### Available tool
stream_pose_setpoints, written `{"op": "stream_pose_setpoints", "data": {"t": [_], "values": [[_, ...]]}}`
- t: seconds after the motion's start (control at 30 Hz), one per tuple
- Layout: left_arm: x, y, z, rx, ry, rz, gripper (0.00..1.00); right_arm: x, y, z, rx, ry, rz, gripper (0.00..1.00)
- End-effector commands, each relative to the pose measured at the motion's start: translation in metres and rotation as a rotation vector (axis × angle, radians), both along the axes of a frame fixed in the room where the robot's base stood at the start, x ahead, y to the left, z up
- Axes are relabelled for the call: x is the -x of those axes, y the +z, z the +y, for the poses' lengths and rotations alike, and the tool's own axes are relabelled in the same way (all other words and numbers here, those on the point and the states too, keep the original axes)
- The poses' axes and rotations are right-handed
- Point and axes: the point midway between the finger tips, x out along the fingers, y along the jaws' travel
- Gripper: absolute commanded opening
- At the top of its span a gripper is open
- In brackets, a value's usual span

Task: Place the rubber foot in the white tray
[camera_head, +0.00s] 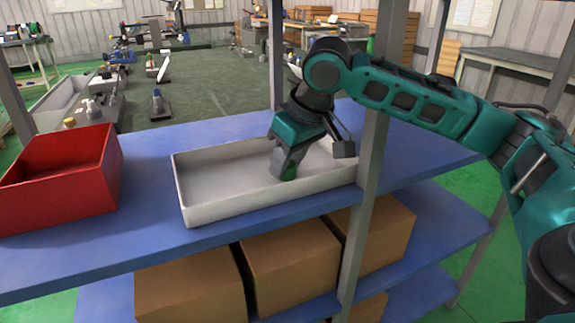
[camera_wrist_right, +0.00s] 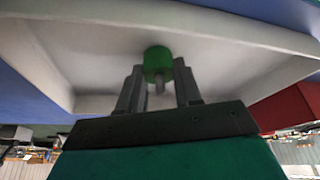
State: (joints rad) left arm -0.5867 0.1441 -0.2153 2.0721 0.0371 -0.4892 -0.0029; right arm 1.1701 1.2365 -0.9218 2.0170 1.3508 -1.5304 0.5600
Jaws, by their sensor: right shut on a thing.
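The white tray (camera_head: 222,178) stands on the blue shelf, and its inside also shows in the right wrist view (camera_wrist_right: 95,50). My right gripper (camera_head: 285,176) reaches down into the tray, toward its right half. In the right wrist view my right gripper (camera_wrist_right: 158,80) is shut on the rubber foot (camera_wrist_right: 157,60), a small green cylinder with a thin grey stem between the fingers. In the head view only a bit of the green foot (camera_head: 289,174) shows at the fingertips. Whether the foot touches the tray floor I cannot tell. My left gripper is not in view.
A red bin (camera_head: 62,180) stands left of the tray on the blue shelf (camera_head: 145,240), with a bare strip between them. A grey upright post (camera_head: 368,190) stands close to the tray's right end. Cardboard boxes (camera_head: 290,265) sit on the shelf below.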

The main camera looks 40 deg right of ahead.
Motion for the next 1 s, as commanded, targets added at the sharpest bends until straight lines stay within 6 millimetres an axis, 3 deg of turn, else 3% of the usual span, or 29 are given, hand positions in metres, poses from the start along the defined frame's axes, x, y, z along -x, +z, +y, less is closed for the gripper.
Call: {"op": "stream_pose_setpoints", "data": {"t": [0.33,0.37,0.6,0.87,1.0], "values": [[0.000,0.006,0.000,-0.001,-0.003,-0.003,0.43,0.001,-0.003,0.000,0.000,0.000,0.002,0.05],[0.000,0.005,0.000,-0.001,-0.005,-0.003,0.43,0.000,-0.002,0.000,0.000,0.000,0.001,0.37],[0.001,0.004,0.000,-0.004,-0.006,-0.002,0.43,0.000,-0.002,0.000,0.000,0.000,0.000,0.59],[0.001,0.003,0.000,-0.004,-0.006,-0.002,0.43,0.000,-0.001,0.000,0.000,0.000,-0.001,0.59],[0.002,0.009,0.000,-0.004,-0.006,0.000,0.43,0.004,0.014,-0.001,0.000,0.000,-0.002,0.59]]}}
